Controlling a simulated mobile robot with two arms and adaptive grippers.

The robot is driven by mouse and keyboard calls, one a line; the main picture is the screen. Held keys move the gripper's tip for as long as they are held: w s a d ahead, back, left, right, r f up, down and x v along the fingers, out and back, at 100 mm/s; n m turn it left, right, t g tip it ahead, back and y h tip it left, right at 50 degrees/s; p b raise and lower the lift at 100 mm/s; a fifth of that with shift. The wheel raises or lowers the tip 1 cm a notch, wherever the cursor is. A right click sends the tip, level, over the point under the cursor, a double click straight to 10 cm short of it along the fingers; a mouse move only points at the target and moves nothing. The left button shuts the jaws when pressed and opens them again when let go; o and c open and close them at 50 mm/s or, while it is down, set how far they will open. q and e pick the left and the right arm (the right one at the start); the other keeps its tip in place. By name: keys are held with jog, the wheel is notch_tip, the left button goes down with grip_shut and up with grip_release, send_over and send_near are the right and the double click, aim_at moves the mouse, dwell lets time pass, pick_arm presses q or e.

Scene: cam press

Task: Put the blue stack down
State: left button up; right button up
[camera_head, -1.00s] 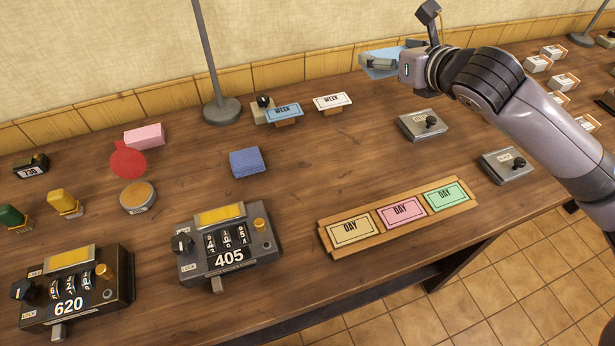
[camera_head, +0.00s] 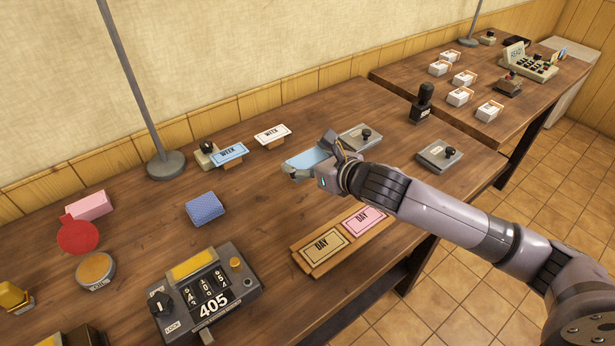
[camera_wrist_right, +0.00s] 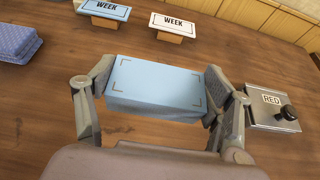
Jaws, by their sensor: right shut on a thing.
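The blue stack (camera_head: 305,162) is a light blue block of tickets with corner marks on top. My right gripper (camera_head: 308,172) is shut on it and holds it over the table, behind the tray of DAY stacks. In the right wrist view the blue stack (camera_wrist_right: 155,85) sits between the two fingers, roughly level. The gap between its underside and the table is hard to judge. My left gripper is not in view.
Blue (camera_head: 229,154) and white (camera_head: 272,134) WEEK signs stand behind. A metal RED box (camera_wrist_right: 272,106) is to the right. A patterned blue block (camera_head: 205,208) lies left. Bare wood lies between.

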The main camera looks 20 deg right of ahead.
aim_at(308, 185)
jog(key=shift+f, duration=2.5)
jog(key=shift+f, duration=0.2)
jog(key=o, duration=1.2)
jog(key=shift+r, duration=0.15)
